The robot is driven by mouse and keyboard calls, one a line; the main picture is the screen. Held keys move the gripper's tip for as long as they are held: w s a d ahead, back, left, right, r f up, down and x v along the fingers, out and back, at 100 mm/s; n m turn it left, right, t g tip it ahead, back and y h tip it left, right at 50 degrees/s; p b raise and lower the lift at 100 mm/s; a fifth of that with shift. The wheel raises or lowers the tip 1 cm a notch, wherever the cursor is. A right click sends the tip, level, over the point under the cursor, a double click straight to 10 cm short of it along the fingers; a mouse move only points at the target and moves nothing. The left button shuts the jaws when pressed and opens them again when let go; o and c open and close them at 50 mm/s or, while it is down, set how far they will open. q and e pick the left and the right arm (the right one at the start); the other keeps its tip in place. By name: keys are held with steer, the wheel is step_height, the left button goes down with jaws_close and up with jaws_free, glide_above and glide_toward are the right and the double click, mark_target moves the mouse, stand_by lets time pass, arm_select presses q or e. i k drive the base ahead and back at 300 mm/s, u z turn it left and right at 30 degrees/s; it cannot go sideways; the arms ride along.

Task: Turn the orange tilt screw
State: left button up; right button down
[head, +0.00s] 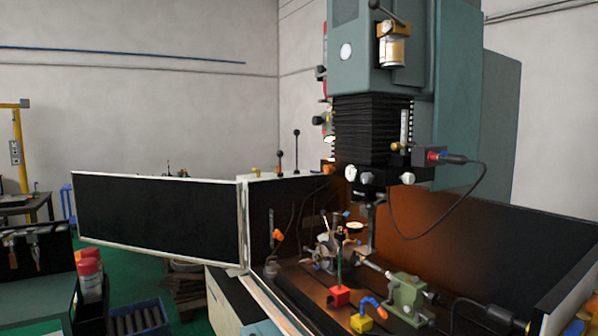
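The indexing chuck (327,250) appears as a small grey metal assembly on the machine table, partly hidden by nearby fixtures. I cannot make out the orange tilt screw for certain. A small orange part (278,236) shows to the left of the chuck, against the dark enclosure wall; I cannot tell whether it is the screw. Neither of my grippers shows in the head view.
The green-grey machine head (385,70) hangs over the table. A red block (340,296), a yellow block (361,323) with a blue-orange hose, and a green fixture (407,297) stand in front. An open dark door panel (160,215) extends left.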

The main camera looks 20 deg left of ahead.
mark_target(328, 169)
steer(key=z, duration=0.7)
steer(key=i, duration=0.2)
steer(key=u, duration=3.3)
steer(key=i, duration=2.3)
steer(key=z, duration=1.55)
steer(key=i, duration=0.2)
steer(key=z, duration=1.85)
